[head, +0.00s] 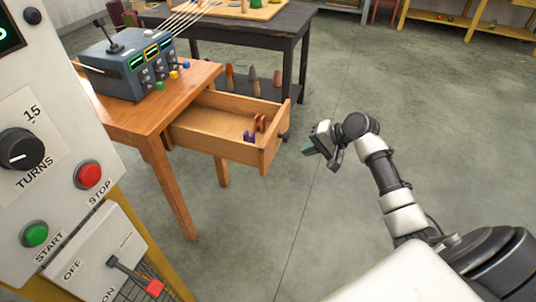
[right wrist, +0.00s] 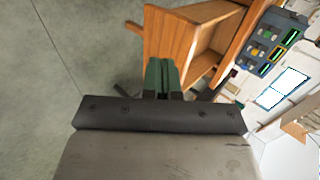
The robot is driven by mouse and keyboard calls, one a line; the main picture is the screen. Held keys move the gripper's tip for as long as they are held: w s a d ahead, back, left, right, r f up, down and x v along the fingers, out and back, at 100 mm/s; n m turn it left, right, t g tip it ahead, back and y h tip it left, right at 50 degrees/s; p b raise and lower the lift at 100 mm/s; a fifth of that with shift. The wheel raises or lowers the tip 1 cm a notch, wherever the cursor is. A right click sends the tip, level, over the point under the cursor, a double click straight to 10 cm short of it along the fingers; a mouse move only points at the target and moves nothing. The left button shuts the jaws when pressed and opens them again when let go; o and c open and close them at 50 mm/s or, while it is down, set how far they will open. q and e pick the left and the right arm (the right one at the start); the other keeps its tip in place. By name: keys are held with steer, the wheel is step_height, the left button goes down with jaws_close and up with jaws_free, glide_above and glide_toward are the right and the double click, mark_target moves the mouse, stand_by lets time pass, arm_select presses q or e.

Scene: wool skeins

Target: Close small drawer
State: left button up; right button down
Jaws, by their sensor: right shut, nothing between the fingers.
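The small wooden drawer (head: 217,122) stands pulled out from the side of the wooden table (head: 128,116) in the head view. A few small purple and orange-brown items (head: 255,130) lie inside it. A dark knob (head: 284,135) sits on its front panel. My right gripper (head: 309,151) is shut and empty, a short way right of the drawer front and apart from it. In the right wrist view the green fingertips (right wrist: 161,75) are together, with the drawer (right wrist: 180,38) beyond them. My left gripper is not in view.
A grey-blue control box (head: 128,62) with buttons and a lever stands on the table. A machine panel (head: 50,140) with dial and buttons fills the left. A dark table (head: 240,25) stands behind with cones on its lower shelf. Floor right of the drawer is clear.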

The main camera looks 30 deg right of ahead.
mark_target(265, 158)
steer(key=x, duration=0.3)
steer(key=b+x, duration=0.1)
steer(key=x, duration=0.3)
steer(key=w+r+x, duration=0.1)
steer(key=x, duration=0.3)
steer(key=shift+w+a+f, duration=0.1)
steer(key=shift+a, duration=0.35)
arm_select(q)
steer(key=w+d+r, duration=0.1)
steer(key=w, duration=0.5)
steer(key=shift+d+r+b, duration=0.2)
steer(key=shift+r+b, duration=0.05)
steer(key=shift+b, duration=0.05)
arm_select(e)
steer(key=shift+w+a, duration=0.45)
steer(key=shift+w, duration=0.05)
steer(key=shift+w, duration=0.1)
